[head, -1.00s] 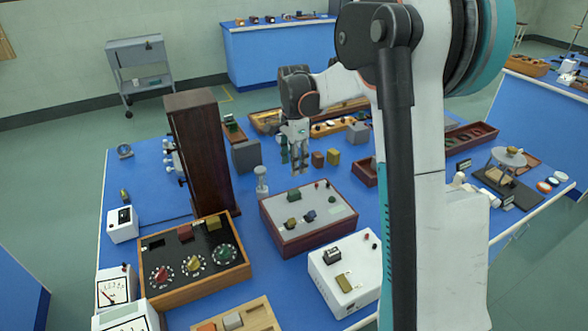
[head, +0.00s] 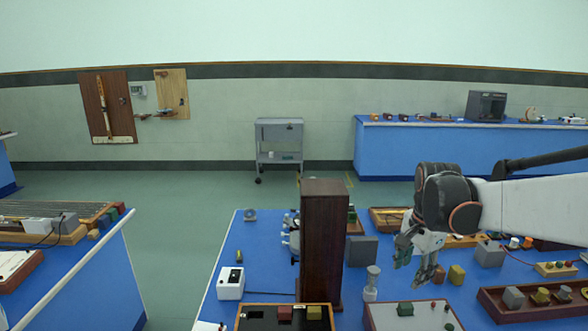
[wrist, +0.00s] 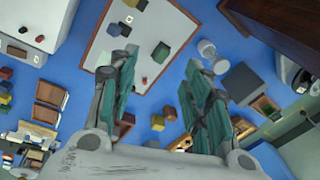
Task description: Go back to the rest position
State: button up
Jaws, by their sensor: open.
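My gripper (head: 420,247) hangs over the blue bench, right of the tall dark wooden cabinet (head: 323,243) in the head view. In the wrist view my gripper (wrist: 163,82) shows its two teal-padded fingers spread apart with nothing between them. The blue bench top (head: 245,262) lies below. My arm reaches in from the right edge of the head view.
Near my gripper stand a grey block (head: 361,250), a pale pillar-shaped piece (head: 372,280) and a yellow block (head: 456,274). A red-walled tray (head: 530,310) is at the lower right. A grey cart (head: 279,145) stands at the wall. Open floor (head: 180,215) lies left of the bench.

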jog(key=s+a+n+t, duration=0.1)
jog(key=s+a+n, duration=0.2)
jog(key=s, duration=0.4)
jog(key=s+a+r+n+t, duration=0.1)
jog(key=s+a+n+t, duration=0.1)
jog(key=s+n, duration=0.4)
jog(key=s+a+n+t, duration=0.2)
jog(key=s+a+n, duration=0.1)
jog(key=s, duration=0.6)
jog(key=shift+a+r+n, duration=0.3)
jog(key=shift+a+n, duration=0.1)
jog(key=shift+n, duration=0.4)
